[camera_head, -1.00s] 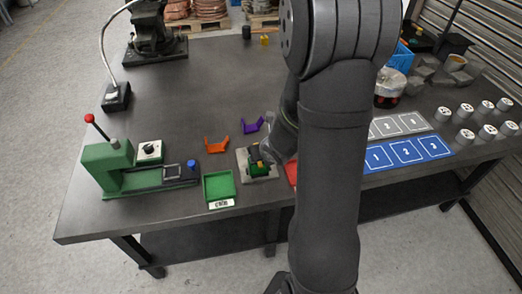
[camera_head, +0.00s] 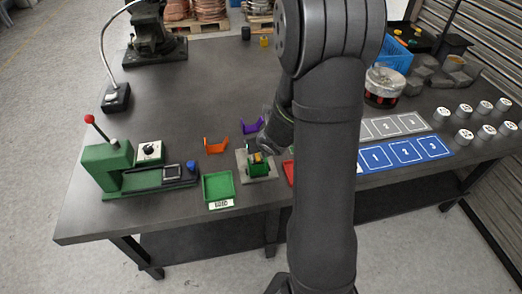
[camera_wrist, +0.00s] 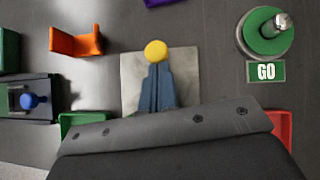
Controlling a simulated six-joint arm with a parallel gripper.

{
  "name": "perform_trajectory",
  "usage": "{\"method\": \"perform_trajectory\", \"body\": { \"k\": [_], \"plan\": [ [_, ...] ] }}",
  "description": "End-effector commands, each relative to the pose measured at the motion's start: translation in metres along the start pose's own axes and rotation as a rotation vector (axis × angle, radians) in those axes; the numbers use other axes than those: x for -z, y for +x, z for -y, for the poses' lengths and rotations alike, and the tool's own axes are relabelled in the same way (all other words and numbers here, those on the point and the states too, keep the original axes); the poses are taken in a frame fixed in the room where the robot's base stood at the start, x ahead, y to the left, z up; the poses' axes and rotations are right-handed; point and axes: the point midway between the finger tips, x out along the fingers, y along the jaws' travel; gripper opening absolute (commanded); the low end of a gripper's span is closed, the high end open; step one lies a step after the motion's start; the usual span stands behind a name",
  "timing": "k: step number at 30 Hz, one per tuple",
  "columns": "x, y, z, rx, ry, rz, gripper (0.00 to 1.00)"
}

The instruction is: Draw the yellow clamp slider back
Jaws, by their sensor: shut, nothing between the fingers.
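The clamp is a small green block (camera_head: 259,169) with yellow on top, on a grey plate (camera_head: 242,162) near the front of the bench. In the wrist view the slider's round yellow knob (camera_wrist: 156,48) shows over the plate (camera_wrist: 131,75). My gripper (camera_wrist: 156,67) is shut and empty, its fingertips right at the knob's near side. I cannot tell whether they touch it. The fingers and wrist hide the clamp's green body in the wrist view. In the head view my arm's end is close beside the clamp and its fingers are not clear.
Orange (camera_head: 215,145) and purple (camera_head: 250,127) cradles stand behind the clamp. A green tray (camera_head: 218,186) is at its left and a red tray (camera_wrist: 281,127) at its right.

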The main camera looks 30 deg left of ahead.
Motion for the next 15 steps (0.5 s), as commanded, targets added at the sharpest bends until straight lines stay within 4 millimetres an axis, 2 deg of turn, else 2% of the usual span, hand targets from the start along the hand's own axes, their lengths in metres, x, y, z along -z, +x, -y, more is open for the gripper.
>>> {"method": "perform_trajectory", "body": {
  "k": [1,5,15],
  "plan": [
    [-0.006,0.001,0.001,0.000,0.001,0.011,0.00],
    [-0.006,-0.007,0.001,0.000,0.000,0.013,0.00],
    [-0.002,-0.048,0.000,0.001,-0.002,0.007,0.00]
  ]
}}
